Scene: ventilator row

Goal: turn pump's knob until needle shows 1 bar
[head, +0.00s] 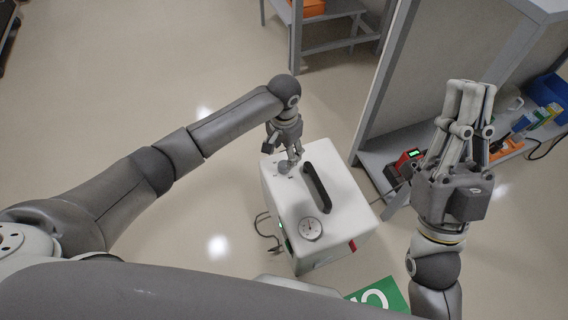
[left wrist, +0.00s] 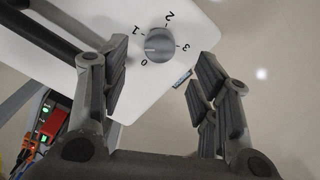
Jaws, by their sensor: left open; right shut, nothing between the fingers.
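The pump (head: 335,190) is a white box on the floor with a black handle and a round gauge (head: 311,229) on top. The gauge's needle is too small to read. The grey knob (head: 284,168) sits near the far left of the pump's top; in the left wrist view the knob (left wrist: 158,46) has marks 0, 1, 2 and 3 around it. I cannot tell its setting for sure. My left gripper (head: 294,157) is open just above the knob; its fingers (left wrist: 160,72) do not appear to grip it. My right gripper (head: 471,88) is shut and empty, right of the pump.
A grey shelf unit (head: 372,158) stands close on the right, with a red device (head: 408,159) and a blue bin (head: 548,91). A green sign (head: 381,296) lies near the pump's front. A cable lies left of the pump. The floor on the left is clear.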

